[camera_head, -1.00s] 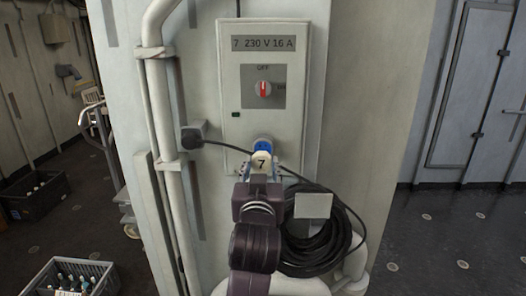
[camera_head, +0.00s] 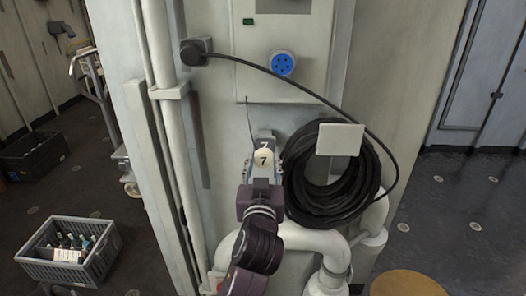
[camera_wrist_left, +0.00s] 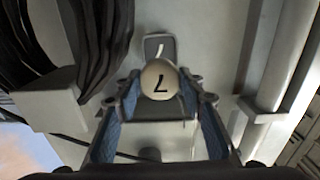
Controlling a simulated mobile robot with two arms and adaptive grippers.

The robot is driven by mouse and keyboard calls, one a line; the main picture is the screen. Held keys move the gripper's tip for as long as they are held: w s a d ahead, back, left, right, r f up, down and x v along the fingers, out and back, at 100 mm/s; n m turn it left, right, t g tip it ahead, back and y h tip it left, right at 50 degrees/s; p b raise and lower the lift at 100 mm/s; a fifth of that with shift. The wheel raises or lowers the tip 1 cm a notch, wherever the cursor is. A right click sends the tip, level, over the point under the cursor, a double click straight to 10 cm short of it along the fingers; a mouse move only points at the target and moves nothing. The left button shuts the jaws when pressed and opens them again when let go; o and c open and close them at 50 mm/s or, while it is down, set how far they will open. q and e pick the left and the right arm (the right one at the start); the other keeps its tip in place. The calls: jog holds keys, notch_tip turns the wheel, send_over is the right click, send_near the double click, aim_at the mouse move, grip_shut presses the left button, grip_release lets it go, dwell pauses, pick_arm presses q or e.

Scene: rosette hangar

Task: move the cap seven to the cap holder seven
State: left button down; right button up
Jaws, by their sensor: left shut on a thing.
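The cap seven (camera_head: 263,157) is cream with a black 7 and sits between the fingers of my left gripper (camera_head: 263,172), which is shut on it. In the left wrist view the cap (camera_wrist_left: 160,80) shows its 7 upside down between the two blue-padded fingers. The cap holder seven (camera_head: 264,144), a grey piece with a white 7, is on the wall right behind the cap; its plate also shows in the left wrist view (camera_wrist_left: 151,47). The cap hides much of the holder, and I cannot tell whether they touch. My right gripper is not in view.
The blue socket (camera_head: 283,64) on the panel above is uncovered. A black cable coil (camera_head: 300,190) hangs close to the right of my gripper, its cable running to a black plug (camera_head: 193,52). White pipes (camera_head: 171,140) run at left; a grey bottle crate (camera_head: 52,268) stands on the floor.

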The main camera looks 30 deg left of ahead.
aim_at(263, 166)
pick_arm(q)
jog(key=shift+a+f, duration=0.15)
jog(key=shift+f, duration=0.75)
jog(key=shift+w+a+r, duration=0.15)
jog(key=shift+w+a, duration=0.15)
jog(key=shift+w, duration=0.35)
jog(key=shift+x, duration=0.85)
jog(key=x, duration=0.2)
jog(key=shift+w+a, duration=0.15)
jog(key=shift+w, duration=0.1)
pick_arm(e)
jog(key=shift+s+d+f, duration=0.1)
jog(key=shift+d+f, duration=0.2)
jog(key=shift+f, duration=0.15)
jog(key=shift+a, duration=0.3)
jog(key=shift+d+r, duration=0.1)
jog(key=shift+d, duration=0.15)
pick_arm(q)
jog(key=shift+w+a, duration=0.3)
jog(key=shift+w, duration=0.2)
